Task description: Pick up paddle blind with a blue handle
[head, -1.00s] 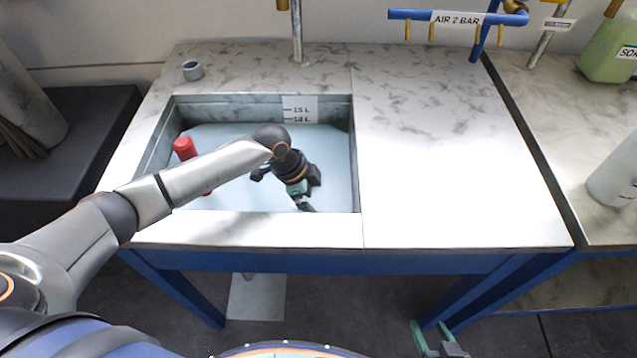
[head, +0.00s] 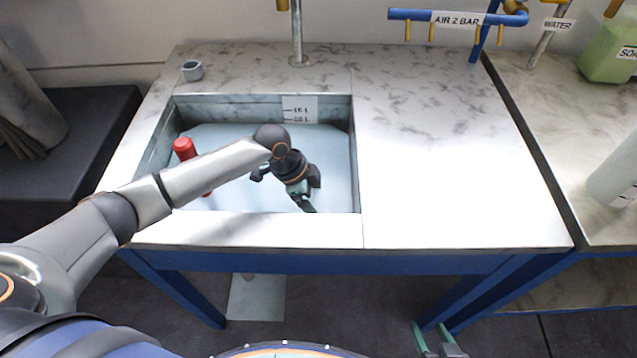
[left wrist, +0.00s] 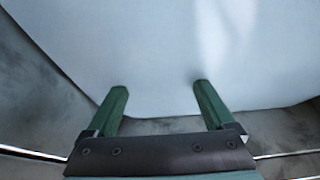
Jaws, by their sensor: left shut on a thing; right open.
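No blue handle shows in either view. A red handle-like cylinder (head: 184,149) rises from the pale, cloudy liquid (head: 335,175) in the sink, partly behind my left arm. My left gripper (head: 308,207) is low in the sink, to the right of the red cylinder and near the front wall. In the left wrist view its two green fingers (left wrist: 160,92) stand apart with their tips at the pale surface. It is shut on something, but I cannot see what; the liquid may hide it. My right gripper (head: 436,342) is open, below the bench front.
The sink (head: 260,228) has a level-marked label (head: 300,109) on its back wall. A grey ring (head: 192,70) and a tap column (head: 296,35) stand behind it. The worktop right of the sink (head: 450,170) is clear. A blue air pipe (head: 410,14) runs above the back edge.

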